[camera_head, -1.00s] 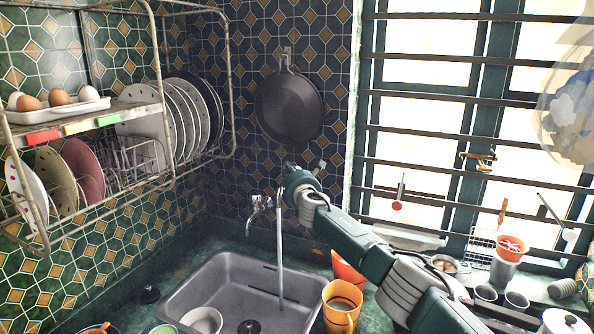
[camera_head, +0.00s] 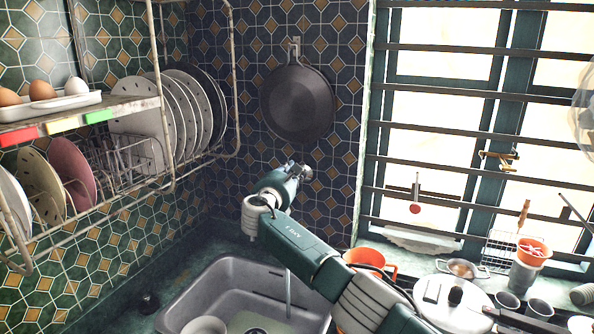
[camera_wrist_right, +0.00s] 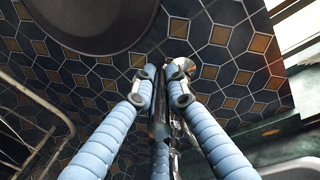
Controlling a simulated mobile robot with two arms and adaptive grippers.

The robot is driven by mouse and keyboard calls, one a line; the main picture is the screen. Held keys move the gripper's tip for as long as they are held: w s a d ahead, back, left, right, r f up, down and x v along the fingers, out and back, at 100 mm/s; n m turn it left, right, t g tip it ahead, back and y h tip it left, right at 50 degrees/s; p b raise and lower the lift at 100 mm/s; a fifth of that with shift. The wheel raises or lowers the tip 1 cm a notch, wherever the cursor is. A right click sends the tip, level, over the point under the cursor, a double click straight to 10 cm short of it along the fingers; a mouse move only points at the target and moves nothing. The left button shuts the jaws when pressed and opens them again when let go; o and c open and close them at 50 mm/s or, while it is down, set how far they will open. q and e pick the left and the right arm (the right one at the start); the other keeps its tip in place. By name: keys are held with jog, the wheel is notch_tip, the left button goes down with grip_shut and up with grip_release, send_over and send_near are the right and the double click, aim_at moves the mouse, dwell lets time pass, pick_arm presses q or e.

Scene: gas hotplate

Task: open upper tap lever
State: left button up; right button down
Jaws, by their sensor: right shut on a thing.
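In the head view my right arm reaches from the lower right to the tap on the tiled back wall; its wrist hides most of the tap. A small metallic end (camera_head: 305,172) shows beyond the wrist, probably part of the tap. In the right wrist view the two blue ridged fingers of my right gripper (camera_wrist_right: 162,88) close in around a chrome tap part (camera_wrist_right: 181,55), apparently the upper lever. The exact contact is hard to see. A thin pale vertical stream or pipe (camera_head: 288,290) shows over the sink (camera_head: 215,283). My left gripper is out of view.
A black pan (camera_head: 298,105) hangs above the tap. A wire dish rack (camera_head: 165,170) with plates is at left.

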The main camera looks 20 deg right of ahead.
jog(key=shift+w+r, duration=0.1)
jog(key=shift+r, duration=0.5)
jog(key=c, duration=1.7)
grip_release()
jog(key=shift+c, duration=0.2)
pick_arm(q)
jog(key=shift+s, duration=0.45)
pick_arm(e)
jog(key=shift+f, duration=0.15)
jog(key=shift+s+f, duration=0.1)
jog(key=shift+s, duration=0.1)
jog(key=shift+s+a+f, duration=0.1)
jog(key=shift+s+a, duration=0.3)
jog(key=shift+a, duration=0.1)
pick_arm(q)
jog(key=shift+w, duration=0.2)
pick_arm(e)
jog(key=v, duration=1)
jog(key=shift+s, duration=0.35)
jog(key=shift+a, duration=0.1)
